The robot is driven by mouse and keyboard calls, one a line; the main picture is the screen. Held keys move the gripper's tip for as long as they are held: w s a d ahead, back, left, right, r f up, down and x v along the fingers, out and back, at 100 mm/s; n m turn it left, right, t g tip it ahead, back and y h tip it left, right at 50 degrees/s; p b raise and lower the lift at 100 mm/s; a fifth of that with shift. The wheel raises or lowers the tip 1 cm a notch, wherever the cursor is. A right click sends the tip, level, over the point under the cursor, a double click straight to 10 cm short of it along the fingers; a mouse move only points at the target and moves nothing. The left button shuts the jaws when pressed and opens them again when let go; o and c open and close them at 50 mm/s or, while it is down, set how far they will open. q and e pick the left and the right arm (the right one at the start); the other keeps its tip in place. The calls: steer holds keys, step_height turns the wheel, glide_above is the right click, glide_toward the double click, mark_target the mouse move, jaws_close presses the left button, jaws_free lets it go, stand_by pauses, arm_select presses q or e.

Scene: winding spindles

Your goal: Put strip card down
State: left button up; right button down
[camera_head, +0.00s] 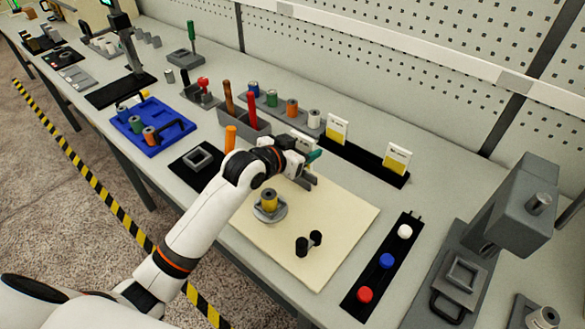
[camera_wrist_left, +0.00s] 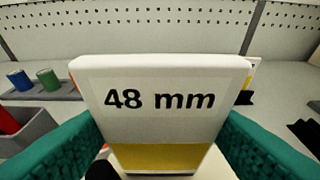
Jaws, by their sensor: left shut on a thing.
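My left gripper (camera_head: 312,168) hangs over the back left part of the cream board. In the left wrist view its green fingers (camera_wrist_left: 160,145) are shut on a white strip card (camera_wrist_left: 160,100) reading "48 mm" with a yellow band low on it. Two other white cards with yellow bands, a left one (camera_head: 337,128) and a right one (camera_head: 397,158), stand in a black rack (camera_head: 365,157) behind the board. My right gripper is not in view.
On the cream board (camera_head: 335,215) stand a yellow spool (camera_head: 269,200) on a grey disc and a small black part (camera_head: 308,243). A grey bin (camera_head: 245,118) with rods is left of the gripper. A black strip with coloured buttons (camera_head: 386,261) lies right.

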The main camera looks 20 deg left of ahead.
arm_select(q)
step_height(320, 180, down, 5)
steer(key=shift+f, duration=0.25)
steer(key=shift+f, duration=0.15)
steer(key=o, duration=0.9)
steer(key=shift+o, duration=0.2)
